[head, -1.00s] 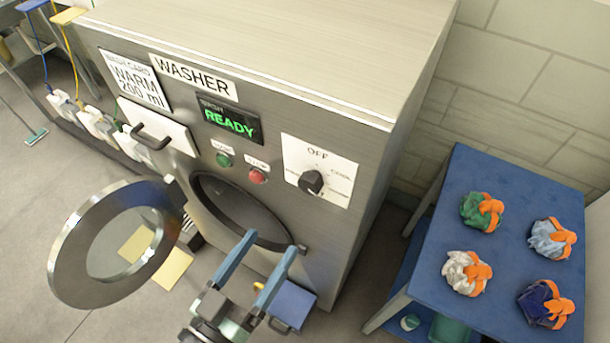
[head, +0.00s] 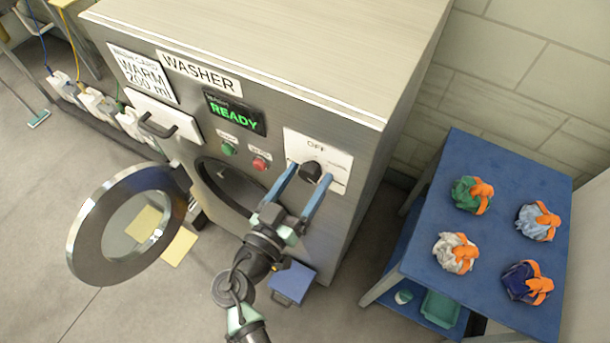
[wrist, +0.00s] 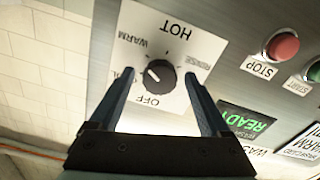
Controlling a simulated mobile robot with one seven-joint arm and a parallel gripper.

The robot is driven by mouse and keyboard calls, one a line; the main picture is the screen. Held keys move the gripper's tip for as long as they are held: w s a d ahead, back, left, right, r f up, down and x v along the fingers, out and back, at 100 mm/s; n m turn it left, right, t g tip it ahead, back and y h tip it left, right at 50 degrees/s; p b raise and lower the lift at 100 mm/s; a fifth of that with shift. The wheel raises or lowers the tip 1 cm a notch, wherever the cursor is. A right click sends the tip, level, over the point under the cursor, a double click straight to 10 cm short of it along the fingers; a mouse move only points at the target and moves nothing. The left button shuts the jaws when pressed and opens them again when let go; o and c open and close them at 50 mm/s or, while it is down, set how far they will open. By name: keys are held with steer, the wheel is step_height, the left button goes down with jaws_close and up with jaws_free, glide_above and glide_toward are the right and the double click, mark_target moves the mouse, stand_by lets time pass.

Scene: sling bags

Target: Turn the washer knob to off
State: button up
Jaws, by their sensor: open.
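The washer (head: 270,75) is a grey metal cabinet. Its black round knob (head: 311,171) sits on a white dial plate (head: 335,160) at the right of its front. In the wrist view the knob (wrist: 160,73) and dial appear upside down, with OFF below the knob, WARM and HOT above. A pale mark shows on the knob's left side, roughly toward a label partly hidden by a finger; its exact setting is hard to tell. My gripper (wrist: 158,75) is open, with one blue finger on each side of the knob, visibly apart from it.
The display (head: 235,112) reads READY. Green START (head: 228,149) and red STOP (head: 260,164) buttons sit left of the dial. The round door (head: 88,240) hangs open at left. A blue table (head: 490,200) with several tied bags stands at right, with floor between.

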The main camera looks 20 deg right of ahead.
jaws_close()
stand_by(0.3)
